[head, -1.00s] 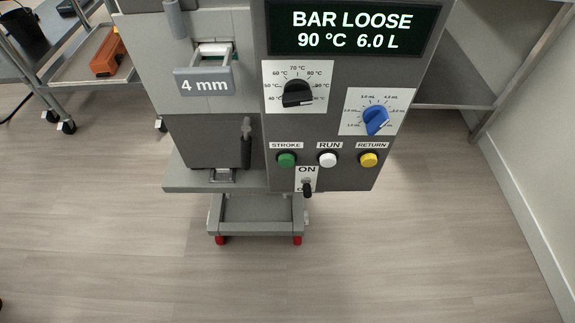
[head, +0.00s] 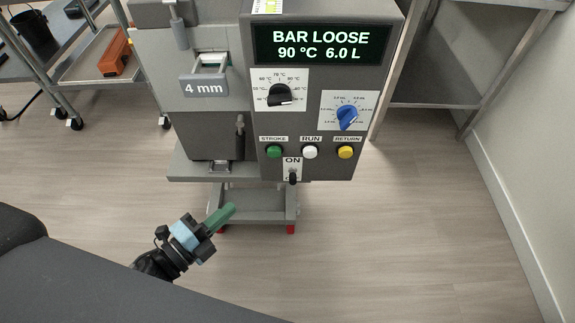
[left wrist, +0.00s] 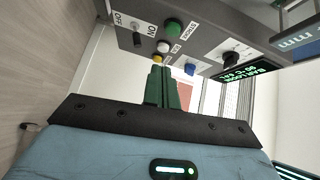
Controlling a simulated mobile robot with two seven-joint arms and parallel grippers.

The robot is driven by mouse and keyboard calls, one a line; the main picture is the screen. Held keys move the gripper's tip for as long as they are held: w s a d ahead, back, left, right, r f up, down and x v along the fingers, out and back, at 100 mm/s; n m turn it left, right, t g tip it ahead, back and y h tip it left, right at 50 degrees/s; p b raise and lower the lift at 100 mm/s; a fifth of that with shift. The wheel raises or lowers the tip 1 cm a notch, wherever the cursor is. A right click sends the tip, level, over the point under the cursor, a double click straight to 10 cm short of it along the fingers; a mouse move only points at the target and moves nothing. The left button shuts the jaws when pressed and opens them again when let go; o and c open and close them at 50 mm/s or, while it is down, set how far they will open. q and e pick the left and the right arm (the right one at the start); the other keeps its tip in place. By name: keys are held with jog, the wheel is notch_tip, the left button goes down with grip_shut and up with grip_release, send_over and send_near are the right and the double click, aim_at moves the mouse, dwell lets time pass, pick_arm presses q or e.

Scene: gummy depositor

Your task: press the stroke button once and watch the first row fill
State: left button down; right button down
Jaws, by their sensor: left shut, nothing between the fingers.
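The green STROKE button (head: 274,152) is on the lower left of the grey control panel (head: 330,165), beside the white RUN button (head: 310,152) and the yellow RETURN button (head: 345,152). In the left wrist view the green button (left wrist: 174,27) shows beyond my fingertips. My left gripper (head: 229,210), with green fingers, is below and in front of the panel in the head view, apart from the button. Its fingers (left wrist: 162,72) are shut together and empty in the left wrist view. The display (head: 321,45) reads BAR LOOSE, 90 °C, 6.0 L. My right gripper is out of view.
A power switch (head: 292,176) sticks out below the buttons. A black dial (head: 280,94) and a blue dial (head: 347,116) are above them. The 4 mm bar (head: 203,86) is at the left. A cart with an orange case (head: 115,53) stands back left.

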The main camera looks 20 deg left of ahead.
pick_arm(q)
jog(key=shift+w+d+r+m+h, duration=0.5)
jog(key=shift+w+r+m+h, duration=0.15)
jog(key=shift+m, duration=0.35)
jog(key=p, duration=0.2)
send_near(278, 155)
jog(key=s+d+x, duration=0.1)
jog(key=x, duration=0.4)
jog(key=shift+w+a, duration=0.2)
jog(key=shift+w, duration=0.6)
